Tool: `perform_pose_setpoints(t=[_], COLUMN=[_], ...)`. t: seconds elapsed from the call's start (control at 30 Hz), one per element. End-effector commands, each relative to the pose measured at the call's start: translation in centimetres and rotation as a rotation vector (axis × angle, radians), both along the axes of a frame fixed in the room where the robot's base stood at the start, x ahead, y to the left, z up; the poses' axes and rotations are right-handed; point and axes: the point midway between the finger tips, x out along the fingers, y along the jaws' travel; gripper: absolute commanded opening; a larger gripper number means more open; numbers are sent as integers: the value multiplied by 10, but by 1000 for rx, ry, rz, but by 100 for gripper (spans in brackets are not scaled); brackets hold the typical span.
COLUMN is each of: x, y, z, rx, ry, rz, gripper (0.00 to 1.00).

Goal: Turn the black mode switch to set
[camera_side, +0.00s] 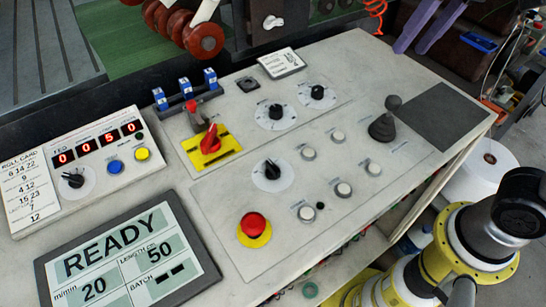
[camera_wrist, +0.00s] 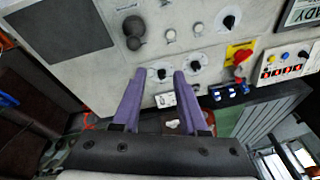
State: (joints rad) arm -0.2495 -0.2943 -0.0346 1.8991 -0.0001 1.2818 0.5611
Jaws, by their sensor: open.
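Several black pointer knobs show, and their labels are too small to read, so I cannot tell for sure which is the mode switch. One (camera_side: 72,180) is on the counter box at left, beside a blue and a yellow button; it also shows at the right of the wrist view (camera_wrist: 303,54). Another (camera_side: 272,170) sits mid-panel on a white round plate. Two more knobs (camera_side: 276,112) (camera_side: 317,92) sit together higher on the panel. My gripper (camera_side: 414,48) is open and empty at the panel's far edge; its purple fingers (camera_wrist: 160,74) point toward the panel, apart from every knob.
The counter box (camera_side: 100,170) shows 0050. A screen (camera_side: 125,262) reads READY. A red mushroom button (camera_side: 253,226), a red handle on a yellow plate (camera_side: 212,146), blue-topped parts (camera_side: 186,88) and a black joystick (camera_side: 383,125) stand up from the panel.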

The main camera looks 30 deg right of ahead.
Motion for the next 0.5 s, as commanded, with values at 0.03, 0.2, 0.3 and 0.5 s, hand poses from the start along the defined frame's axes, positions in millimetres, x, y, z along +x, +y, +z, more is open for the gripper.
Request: perform_pose_setpoints(t=[0.03, 0.2, 0.3, 0.5], x=[15, 53, 67, 74], y=[18, 82, 125, 193], z=[2, 0, -11, -46], rx=[0, -14, -35, -85], ry=[32, 123, 170, 233], rz=[17, 73, 128, 254], gripper=[42, 42, 42, 42])
